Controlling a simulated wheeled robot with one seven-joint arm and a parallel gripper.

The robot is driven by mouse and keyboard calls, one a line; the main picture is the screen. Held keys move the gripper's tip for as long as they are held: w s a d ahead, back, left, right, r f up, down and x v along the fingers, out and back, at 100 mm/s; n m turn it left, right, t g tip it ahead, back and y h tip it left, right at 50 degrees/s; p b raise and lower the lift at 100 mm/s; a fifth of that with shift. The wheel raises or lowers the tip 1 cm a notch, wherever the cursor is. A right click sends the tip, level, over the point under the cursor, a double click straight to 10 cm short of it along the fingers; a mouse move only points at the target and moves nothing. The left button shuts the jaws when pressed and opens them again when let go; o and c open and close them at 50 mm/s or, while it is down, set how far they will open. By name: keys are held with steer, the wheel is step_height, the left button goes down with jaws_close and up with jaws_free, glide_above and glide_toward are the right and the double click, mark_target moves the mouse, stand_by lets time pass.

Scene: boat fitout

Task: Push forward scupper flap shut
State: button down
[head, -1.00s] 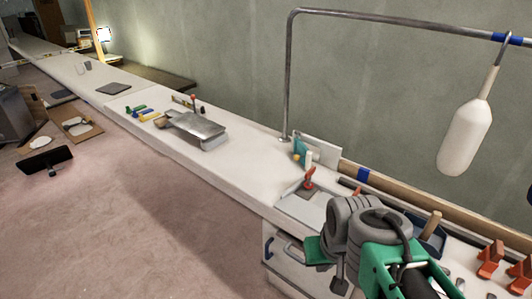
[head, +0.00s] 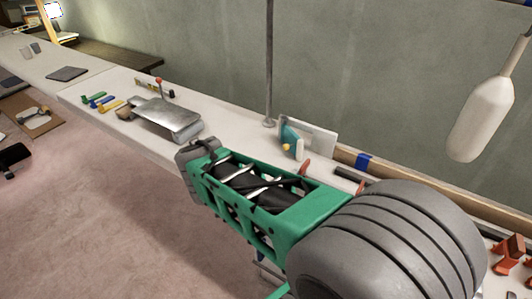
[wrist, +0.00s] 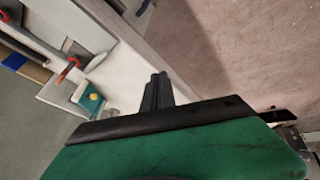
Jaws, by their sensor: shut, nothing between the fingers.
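I cannot tell for sure which part is the forward scupper flap. A small white upright panel (head: 318,138) with a teal piece (head: 290,135) in front of it stands at the back of the bench, beside a metal post. The teal piece also shows in the wrist view (wrist: 90,98), left of my gripper. My gripper (wrist: 157,78) shows in the wrist view as two dark fingers closed together, empty, over the bench edge. It is apart from the teal piece. In the head view my green and grey arm covers the near bench and hides the fingers.
A grey metal box-like fitting (head: 165,118) sits on the long white bench (head: 100,85), with coloured tools (head: 100,100) to its left. A white fender (head: 490,105) hangs at right. Orange clamps (head: 508,255) stand at lower right.

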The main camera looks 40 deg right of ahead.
steer(key=w+d+f+n+h+b, duration=0.1)
steer(key=w+d+f+h+b, duration=0.1)
steer(key=w+d+f+h, duration=0.2)
steer(key=w+d+f+n+t+h+b, duration=0.1)
steer(key=w+d+f+h+b, duration=0.2)
steer(key=d, duration=0.6)
steer(key=w+d+f+n+h+b, duration=0.2)
steer(key=w+d+f+h+b, duration=0.1)
steer(key=w+d+f+h, duration=0.2)
steer(key=shift+w+d+f+t, duration=0.2)
steer(key=shift+w+d+f, duration=0.15)
steer(key=shift+d, duration=0.2)
steer(key=shift+w+d+f+t, duration=0.2)
steer(key=shift+w+d+f, duration=0.1)
steer(key=shift+d, duration=0.25)
steer(key=shift+w+d+n+t+h, duration=0.15)
steer(key=shift+n+t+h, duration=0.15)
steer(key=shift+n+h, duration=0.15)
steer(key=shift+w+d+r, duration=0.1)
steer(key=shift+d, duration=0.05)
steer(key=x, duration=0.9)
steer(key=shift+d+r, duration=0.15)
steer(key=shift+d, duration=0.2)
steer(key=d, duration=0.1)
steer(key=s+d, duration=0.1)
steer(key=shift+d, duration=0.3)
steer(key=shift+s+d, duration=0.15)
steer(key=shift+d, duration=0.4)
